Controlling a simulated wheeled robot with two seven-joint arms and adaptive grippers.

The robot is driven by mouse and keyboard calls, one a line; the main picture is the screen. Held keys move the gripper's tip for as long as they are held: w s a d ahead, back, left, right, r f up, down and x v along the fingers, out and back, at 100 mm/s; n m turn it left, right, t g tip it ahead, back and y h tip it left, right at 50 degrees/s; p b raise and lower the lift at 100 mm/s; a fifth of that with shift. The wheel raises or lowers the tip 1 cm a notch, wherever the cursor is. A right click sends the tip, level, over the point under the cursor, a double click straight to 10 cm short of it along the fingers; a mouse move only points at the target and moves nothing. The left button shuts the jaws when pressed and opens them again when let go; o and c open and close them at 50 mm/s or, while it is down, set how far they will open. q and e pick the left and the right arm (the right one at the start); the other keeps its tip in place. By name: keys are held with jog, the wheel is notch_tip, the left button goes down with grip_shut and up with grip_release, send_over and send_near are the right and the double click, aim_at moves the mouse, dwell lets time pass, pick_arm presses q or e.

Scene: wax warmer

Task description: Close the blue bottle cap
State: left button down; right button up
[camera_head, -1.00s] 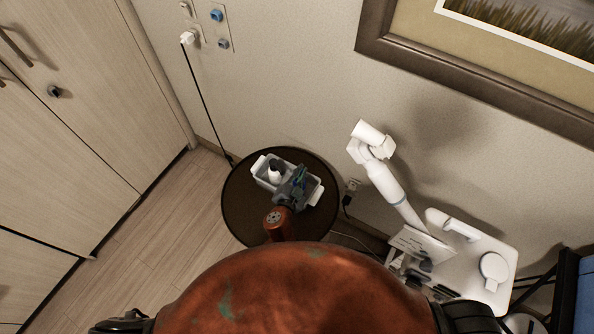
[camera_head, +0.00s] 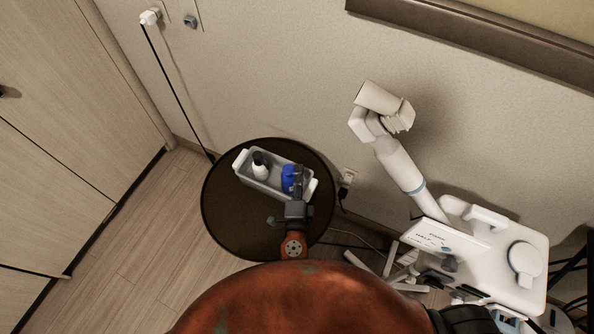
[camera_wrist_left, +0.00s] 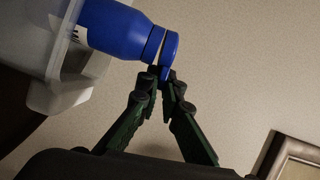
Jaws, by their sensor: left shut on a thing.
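The blue bottle (camera_head: 288,178) stands at the right end of the white bin. In the left wrist view the blue bottle (camera_wrist_left: 118,30) lies across the top left, with its blue cap (camera_wrist_left: 168,50) at the neck. The cap is tilted, and a pale gap shows between it and the bottle. My left gripper (camera_head: 298,172) reaches over the bin's near right side, beside the bottle. In the left wrist view its fingertips (camera_wrist_left: 163,74) are together at the cap's lower edge, shut on it. My right gripper is not in view.
The white bin (camera_head: 243,165) sits on a round dark table (camera_head: 240,225) by the wall. A white bottle with a dark top (camera_head: 260,167) stands in its left part. A white device with a jointed arm (camera_head: 400,170) stands to the right. The table's left side is clear.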

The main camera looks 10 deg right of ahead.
pick_arm(q)
jog(key=shift+f+m+t+b, duration=0.3)
jog(key=shift+f+m+b, duration=0.2)
jog(key=shift+m+b, duration=0.2)
jog(key=shift+r, duration=0.1)
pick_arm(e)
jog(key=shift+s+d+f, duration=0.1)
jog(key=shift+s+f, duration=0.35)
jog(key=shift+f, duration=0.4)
pick_arm(q)
jog(key=c, duration=2.1)
grip_release()
jog(key=shift+s, duration=0.1)
jog(key=shift+s, duration=0.25)
jog(key=s, duration=0.3)
jog(key=s+a, duration=0.1)
jog(key=s, duration=0.3)
jog(key=s+a, duration=0.1)
jog(key=s, duration=0.3)
jog(key=shift+s, duration=0.15)
